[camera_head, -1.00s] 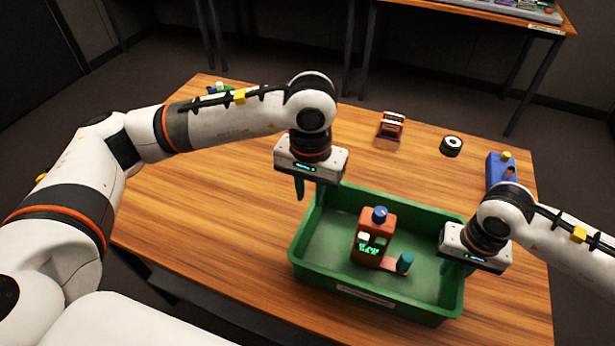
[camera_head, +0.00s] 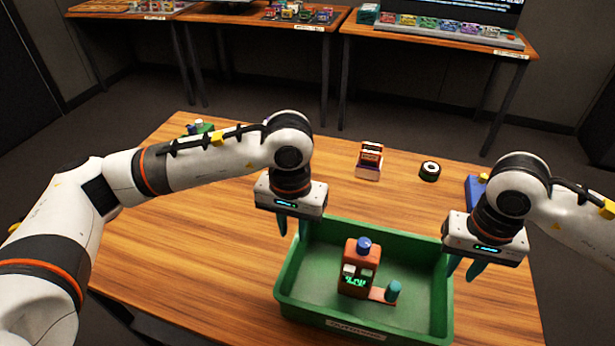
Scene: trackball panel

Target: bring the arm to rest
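My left gripper (camera_head: 292,226) hangs with its fingers down at the back left corner of the green tray. It is open, with nothing between its fingers. My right gripper (camera_head: 464,268) hangs fingers down by the tray's right wall. Its fingers are apart and empty. The green tray (camera_head: 287,287) stands on the wooden table. In it, an orange-brown panel device (camera_head: 358,268) with a blue ball on top and green lit marks stands upright. A teal cylinder (camera_head: 393,291) on a small pinkish base is beside it.
On the table (camera_head: 195,230) stand a red and white holder (camera_head: 369,161), a dark round item with a white top (camera_head: 430,171) and a blue block (camera_head: 475,190) partly behind my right arm. A green item (camera_head: 200,128) lies at the far left. The table's left part is clear.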

